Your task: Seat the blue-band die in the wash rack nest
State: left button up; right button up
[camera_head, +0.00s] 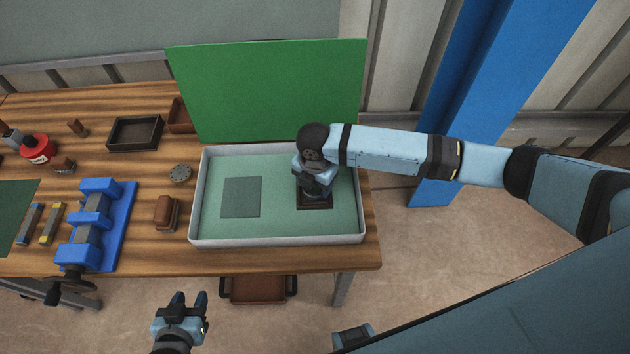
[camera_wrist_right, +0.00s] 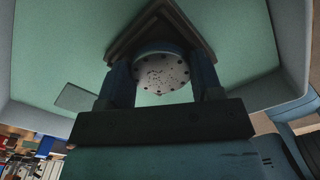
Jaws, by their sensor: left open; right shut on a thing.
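The right gripper (camera_head: 315,190) points down over the right part of the pale tray (camera_head: 198,200). In the right wrist view, the right gripper (camera_wrist_right: 162,85) is shut on a round metal die with many small holes (camera_wrist_right: 163,74). Its side looks bluish in shadow; I cannot tell a band for certain. A dark square frame, apparently the nest (camera_head: 314,206), lies directly below; it also shows behind the die in the wrist view (camera_wrist_right: 120,42). I cannot tell whether the die touches it. In the head view the gripper hides the die. My left gripper (camera_head: 188,299) is open and empty, in front of the table.
A similar perforated disc (camera_head: 180,173) lies left of the tray, near a brown block (camera_head: 166,212). A blue vise-like press (camera_head: 95,225), two banded bars (camera_head: 40,224), a dark open box (camera_head: 135,133) and a red container (camera_head: 38,149) stand farther left. A green panel (camera_head: 270,90) rises behind the tray.

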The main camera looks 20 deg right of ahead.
jog(key=shift+r+p, duration=0.15)
jog(key=shift+p, duration=0.15)
jog(key=shift+r+p, duration=0.5)
jog(key=shift+p, duration=0.35)
dwell(0.4)
jog(key=shift+p, duration=0.35)
dwell(0.4)
